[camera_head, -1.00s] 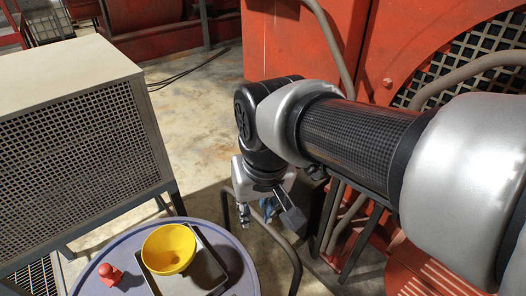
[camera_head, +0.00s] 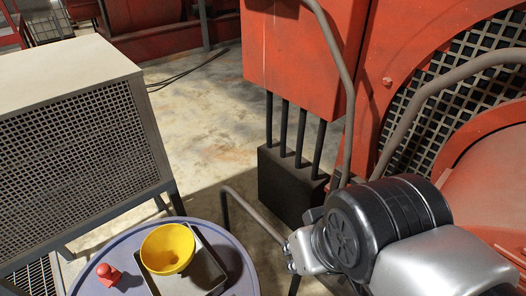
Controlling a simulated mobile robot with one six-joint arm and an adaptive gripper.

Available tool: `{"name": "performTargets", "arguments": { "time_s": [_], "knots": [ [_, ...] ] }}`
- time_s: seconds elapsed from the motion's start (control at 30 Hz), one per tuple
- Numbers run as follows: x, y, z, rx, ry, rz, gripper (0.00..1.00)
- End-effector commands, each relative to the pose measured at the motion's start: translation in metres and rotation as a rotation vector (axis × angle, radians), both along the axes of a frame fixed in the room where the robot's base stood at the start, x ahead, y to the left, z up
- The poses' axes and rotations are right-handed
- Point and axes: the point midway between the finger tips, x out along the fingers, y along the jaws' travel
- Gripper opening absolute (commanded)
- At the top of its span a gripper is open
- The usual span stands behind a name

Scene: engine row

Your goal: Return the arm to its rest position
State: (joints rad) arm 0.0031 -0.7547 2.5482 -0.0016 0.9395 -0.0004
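My arm (camera_head: 390,225) shows at the lower right of the head view, folded in close, with its dark joint and silver links in front of the red machine. My gripper (camera_head: 291,254) shows only in part at the left end of the arm, right of the round table. Its fingers are too hidden to tell whether it is open or shut. I see nothing held in it.
A round grey-blue table (camera_head: 100,262) holds a yellow bowl (camera_head: 167,248) in a dark tray (camera_head: 212,278) and a small red object (camera_head: 108,274). A mesh-sided cabinet (camera_head: 75,150) stands left. A bent pipe rail (camera_head: 254,215) rises between table and arm.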

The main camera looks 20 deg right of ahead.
Motion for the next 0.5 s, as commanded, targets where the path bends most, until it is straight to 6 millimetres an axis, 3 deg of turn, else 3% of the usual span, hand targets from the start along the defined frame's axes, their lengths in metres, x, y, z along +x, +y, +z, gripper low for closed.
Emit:
{"name": "performTargets", "arguments": {
  "time_s": [0.5],
  "knots": [
    [0.0, 0.0, -0.128, 0.0, 0.001, 0.0, 0.25]
  ]
}}
